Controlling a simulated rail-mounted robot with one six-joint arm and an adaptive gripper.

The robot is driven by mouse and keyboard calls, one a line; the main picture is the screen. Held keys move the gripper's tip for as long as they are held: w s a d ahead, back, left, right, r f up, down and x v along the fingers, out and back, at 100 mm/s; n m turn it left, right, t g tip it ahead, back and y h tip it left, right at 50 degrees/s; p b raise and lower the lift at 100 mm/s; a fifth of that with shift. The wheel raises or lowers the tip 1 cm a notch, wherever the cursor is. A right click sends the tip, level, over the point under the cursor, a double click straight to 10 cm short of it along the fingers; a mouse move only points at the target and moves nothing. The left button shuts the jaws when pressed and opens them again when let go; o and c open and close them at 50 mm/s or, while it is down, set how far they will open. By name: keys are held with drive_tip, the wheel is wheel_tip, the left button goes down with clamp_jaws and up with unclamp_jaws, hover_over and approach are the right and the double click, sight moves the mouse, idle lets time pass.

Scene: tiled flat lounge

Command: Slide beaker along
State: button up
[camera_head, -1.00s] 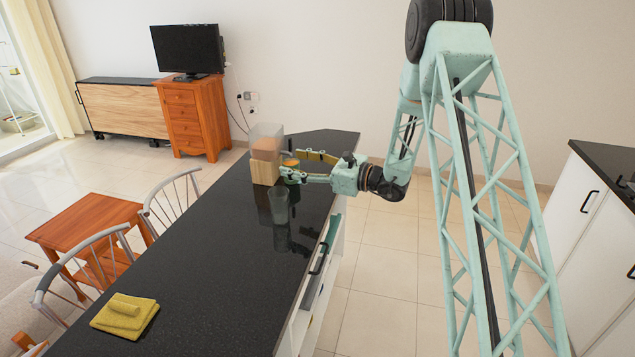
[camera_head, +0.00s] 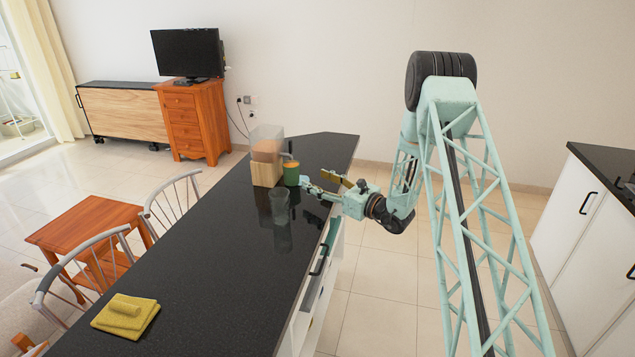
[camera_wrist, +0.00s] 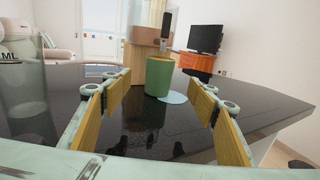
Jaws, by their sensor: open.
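The beaker (camera_head: 279,206) is clear and stands upright on the black counter (camera_head: 215,250). In the wrist view the clear beaker (camera_wrist: 25,95), marked "ML", stands at the left, outside my left finger. My gripper (camera_head: 322,184) is open and empty, low over the counter's right edge, to the right of the beaker and apart from it. In the wrist view a green cup (camera_wrist: 159,78) stands ahead, beyond the open fingers and not touched by them. The same cup (camera_head: 291,174) is behind the beaker in the head view.
A clear container with a wooden base (camera_head: 266,172) stands left of the green cup. A light blue disc (camera_wrist: 174,98) lies by the cup's foot. A folded yellow cloth with a sponge (camera_head: 125,315) lies at the near end. The counter between is clear.

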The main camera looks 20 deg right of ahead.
sight(298, 171)
drive_tip(key=shift+b+x, duration=1.15)
drive_tip(key=shift+x, duration=5.75)
drive_tip(key=c, duration=1.1)
drive_tip(key=shift+s+d, duration=0.15)
drive_tip(key=shift+d, duration=0.2)
drive_tip(key=shift+s+d+b, duration=0.15)
drive_tip(key=shift+s+d, duration=0.55)
drive_tip(key=shift+d, duration=0.45)
drive_tip(key=shift+s+d+b, duration=0.15)
drive_tip(key=shift+s+d, duration=0.6)
drive_tip(key=shift+d, duration=0.4)
drive_tip(key=shift+s+d+b, duration=0.15)
drive_tip(key=shift+s+d, duration=0.55)
drive_tip(key=shift+d, duration=0.5)
drive_tip(key=shift+s+d, duration=0.15)
drive_tip(key=shift+d, duration=0.1)
